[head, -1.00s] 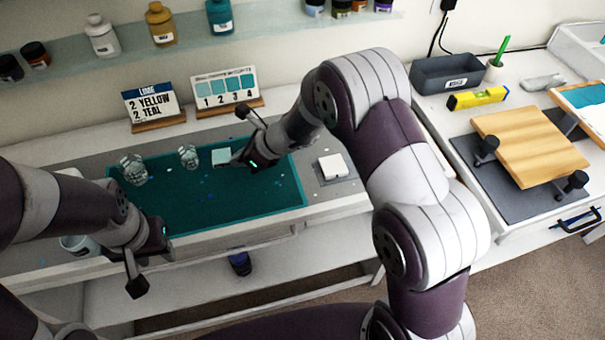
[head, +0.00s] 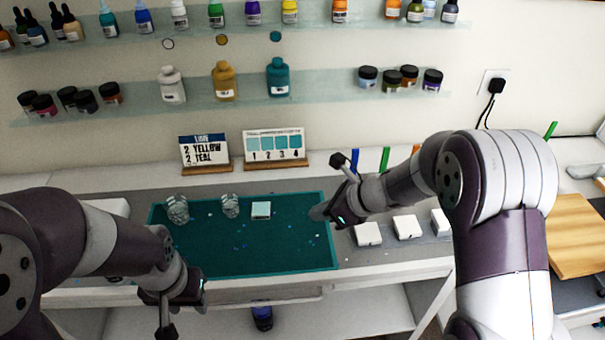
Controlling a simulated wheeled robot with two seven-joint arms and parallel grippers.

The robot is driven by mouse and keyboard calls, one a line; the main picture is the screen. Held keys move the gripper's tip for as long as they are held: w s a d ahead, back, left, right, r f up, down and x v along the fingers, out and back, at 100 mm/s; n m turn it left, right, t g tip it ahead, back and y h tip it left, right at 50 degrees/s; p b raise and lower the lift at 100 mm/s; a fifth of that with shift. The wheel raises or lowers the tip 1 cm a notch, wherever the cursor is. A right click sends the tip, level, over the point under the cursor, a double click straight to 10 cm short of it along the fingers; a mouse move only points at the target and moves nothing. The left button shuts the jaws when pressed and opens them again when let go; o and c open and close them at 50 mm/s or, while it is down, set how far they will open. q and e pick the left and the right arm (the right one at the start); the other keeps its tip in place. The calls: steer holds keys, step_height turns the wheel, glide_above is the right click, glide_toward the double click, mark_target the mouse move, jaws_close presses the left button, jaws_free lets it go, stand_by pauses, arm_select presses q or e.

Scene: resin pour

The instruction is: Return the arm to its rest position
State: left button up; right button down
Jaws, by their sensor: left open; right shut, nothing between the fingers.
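My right gripper (head: 326,205) is shut and empty. It hangs over the right end of the teal mat (head: 270,262), left of the white square blocks. My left gripper (head: 178,306) is open and empty at the front left, near the table's front edge, and its fingers are partly hidden by its own body. Both arms are bent in front of me, the left coming in from the left edge and the right from the lower right.
Two clear cups (head: 177,209) and a small pale teal square block (head: 261,210) are on the mat. White blocks (head: 367,234) stand to its right. A label card (head: 204,149) and a swatch card (head: 275,146) stand behind. Bottle shelves (head: 135,103) line the wall. A wooden board (head: 578,238) is at far right.

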steer(key=s+d+f+n+g+h, duration=0.1)
steer(key=s+n, duration=0.1)
steer(key=n, duration=0.1)
steer(key=s+d+f+n+g+h, duration=0.1)
steer(key=s+n, duration=0.2)
steer(key=s+d+f+n+g, duration=0.1)
steer(key=s+n, duration=0.1)
steer(key=n, duration=0.1)
steer(key=shift+s+d+f+n+h, duration=0.3)
steer(key=shift+s+f+n+h, duration=0.1)
steer(key=s+d+r+n+h, duration=0.3)
steer(key=s+d+n, duration=0.4)
steer(key=s+n, duration=0.4)
steer(key=n+h, duration=0.1)
steer(key=n, duration=0.2)
steer(key=shift+n+h, duration=0.4)
steer(key=shift+s, duration=0.1)
